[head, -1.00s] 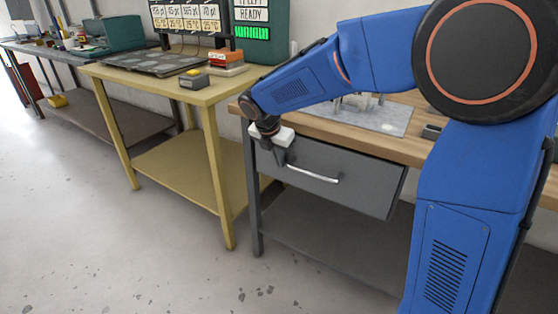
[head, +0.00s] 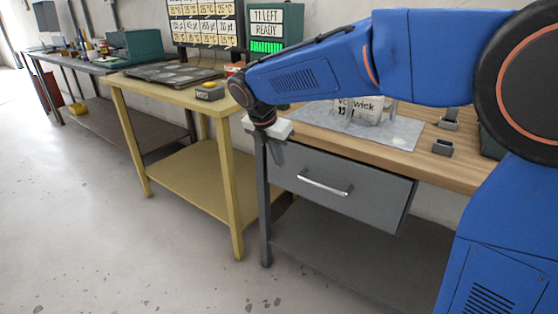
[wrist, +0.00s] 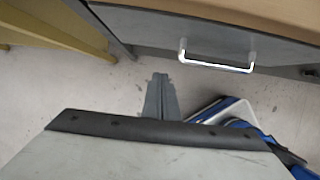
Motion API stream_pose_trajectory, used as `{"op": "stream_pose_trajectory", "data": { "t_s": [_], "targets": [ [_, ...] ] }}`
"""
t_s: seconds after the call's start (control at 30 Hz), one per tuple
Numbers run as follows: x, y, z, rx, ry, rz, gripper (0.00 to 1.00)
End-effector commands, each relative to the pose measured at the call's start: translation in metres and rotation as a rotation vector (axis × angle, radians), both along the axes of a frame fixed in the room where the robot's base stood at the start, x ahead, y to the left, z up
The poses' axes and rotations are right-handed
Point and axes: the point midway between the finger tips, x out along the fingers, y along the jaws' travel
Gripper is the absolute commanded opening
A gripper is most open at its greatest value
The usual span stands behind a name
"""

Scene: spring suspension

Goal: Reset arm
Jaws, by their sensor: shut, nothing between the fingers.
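My blue arm reaches across from the right in the head view. My gripper (head: 277,155) hangs at its end, pointing down, in front of the left front corner of the wooden workbench (head: 460,174). In the wrist view, the gripper's grey fingers (wrist: 160,95) are together over the floor, with nothing between them. The grey drawer (head: 345,185) under the benchtop is to the right of the gripper and looks shut. Its silver handle (head: 325,183) also shows in the wrist view (wrist: 216,62), apart from the fingers.
A yellow table (head: 225,108) stands to the left, with a grey box (head: 210,92) and a dark tray on it. A grey mat (head: 400,131) and small grey holders (head: 443,147) lie on the workbench. The floor (head: 100,230) at front left is clear.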

Motion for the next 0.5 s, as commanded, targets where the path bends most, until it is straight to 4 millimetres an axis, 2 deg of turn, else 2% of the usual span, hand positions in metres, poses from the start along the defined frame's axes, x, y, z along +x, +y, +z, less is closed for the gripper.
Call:
{"op": "stream_pose_trajectory", "data": {
  "t_s": [0.07,0.17,0.27,0.5],
  "targets": [
    [-0.003,-0.005,0.004,0.011,-0.006,-0.023,0.00],
    [-0.013,-0.023,0.009,0.046,-0.022,-0.106,0.00],
    [-0.029,-0.051,0.014,0.109,-0.050,-0.250,0.00],
    [-0.083,-0.119,0.020,0.286,-0.125,-0.667,0.00]
  ]
}}
